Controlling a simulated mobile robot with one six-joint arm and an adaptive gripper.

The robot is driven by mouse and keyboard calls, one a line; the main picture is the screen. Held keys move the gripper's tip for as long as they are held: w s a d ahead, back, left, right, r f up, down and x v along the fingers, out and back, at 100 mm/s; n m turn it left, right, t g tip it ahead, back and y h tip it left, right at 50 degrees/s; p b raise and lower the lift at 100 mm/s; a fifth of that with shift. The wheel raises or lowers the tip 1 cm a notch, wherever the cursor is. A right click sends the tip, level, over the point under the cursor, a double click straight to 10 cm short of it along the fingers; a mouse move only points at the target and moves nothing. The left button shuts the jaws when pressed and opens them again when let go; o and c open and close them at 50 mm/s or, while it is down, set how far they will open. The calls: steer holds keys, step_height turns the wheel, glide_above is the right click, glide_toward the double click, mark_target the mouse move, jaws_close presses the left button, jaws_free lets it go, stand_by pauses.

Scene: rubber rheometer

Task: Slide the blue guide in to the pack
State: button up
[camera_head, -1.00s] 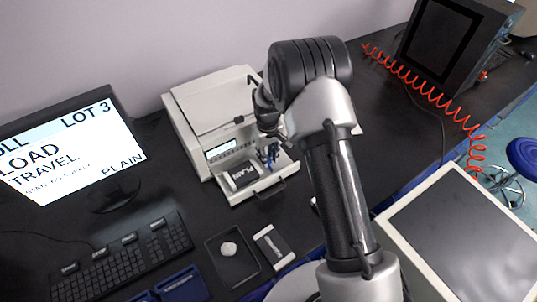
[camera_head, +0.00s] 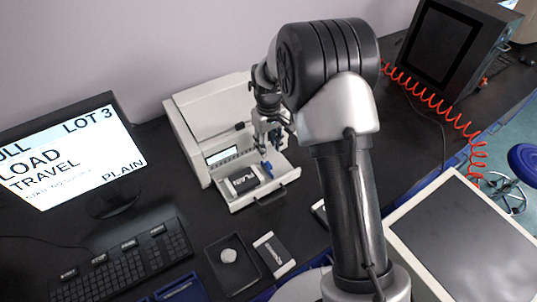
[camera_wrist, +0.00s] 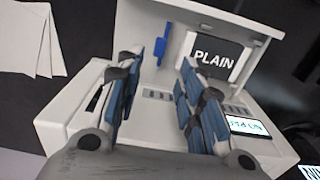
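The blue guide (camera_head: 266,170) stands in the tray to the right of the pack. In the wrist view the guide (camera_wrist: 160,46) is left of the pack (camera_wrist: 213,56), with bare tray between them. My gripper (camera_head: 268,140) is above the tray near the guide. In the wrist view its blue-padded fingers (camera_wrist: 162,65) are spread and empty, with the guide seen beyond the gap between them.
A monitor (camera_head: 70,150) and keyboard (camera_head: 125,260) stand to the left. A black dish (camera_head: 233,265) and another pack (camera_head: 274,255) lie in front of the machine. White sheets (camera_wrist: 30,40) lie beside the machine in the wrist view. A red coiled hose (camera_head: 440,112) lies to the right.

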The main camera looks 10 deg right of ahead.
mark_target(268, 167)
steer(key=shift+r, duration=1.45)
steer(key=shift+c, duration=0.4)
